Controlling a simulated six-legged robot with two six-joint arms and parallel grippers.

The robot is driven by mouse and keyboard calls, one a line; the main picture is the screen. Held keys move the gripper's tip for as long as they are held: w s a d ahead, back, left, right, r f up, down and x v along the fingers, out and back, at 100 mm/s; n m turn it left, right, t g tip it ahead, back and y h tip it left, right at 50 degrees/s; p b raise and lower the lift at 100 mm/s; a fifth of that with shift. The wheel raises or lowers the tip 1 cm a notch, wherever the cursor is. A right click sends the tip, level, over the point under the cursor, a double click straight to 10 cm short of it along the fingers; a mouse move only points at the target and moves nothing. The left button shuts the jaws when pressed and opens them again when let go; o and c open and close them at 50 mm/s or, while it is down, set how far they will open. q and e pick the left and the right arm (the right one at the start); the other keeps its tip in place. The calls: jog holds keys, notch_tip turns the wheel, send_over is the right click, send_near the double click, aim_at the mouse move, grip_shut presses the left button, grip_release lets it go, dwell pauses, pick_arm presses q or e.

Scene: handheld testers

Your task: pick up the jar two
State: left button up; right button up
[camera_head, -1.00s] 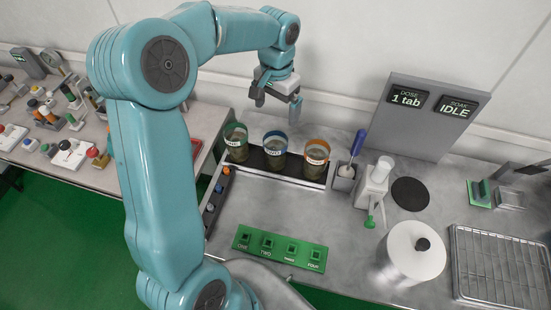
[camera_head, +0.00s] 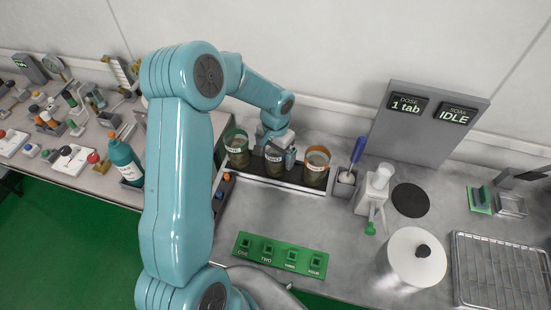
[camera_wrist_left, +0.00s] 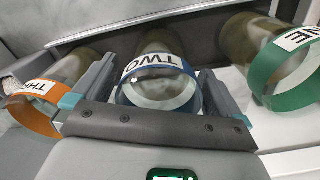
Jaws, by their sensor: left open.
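Jar two (camera_head: 275,158) stands in the black rack between two other jars, mostly hidden in the head view by my left gripper (camera_head: 281,153). In the left wrist view jar two (camera_wrist_left: 160,85) has a blue band and a white label reading TWO. My left gripper (camera_wrist_left: 155,95) is open, with one finger on each side of jar two. I cannot tell whether the fingers touch it. The green-banded jar one (camera_head: 237,150) stands to its left and the orange-banded jar three (camera_head: 316,167) to its right. My right gripper is not in view.
A green strip (camera_head: 280,254) with labelled square sockets lies in front of the rack. A cup with a blue-handled tool (camera_head: 345,182), a white dispenser (camera_head: 375,190) and a white canister (camera_head: 414,256) stand to the right. The bench between rack and strip is clear.

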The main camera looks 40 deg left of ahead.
pick_arm(q)
jog(key=shift+w+f, duration=0.1)
jog(key=shift+f, duration=0.7)
jog(key=shift+r, duration=0.1)
jog(key=c, duration=1.2)
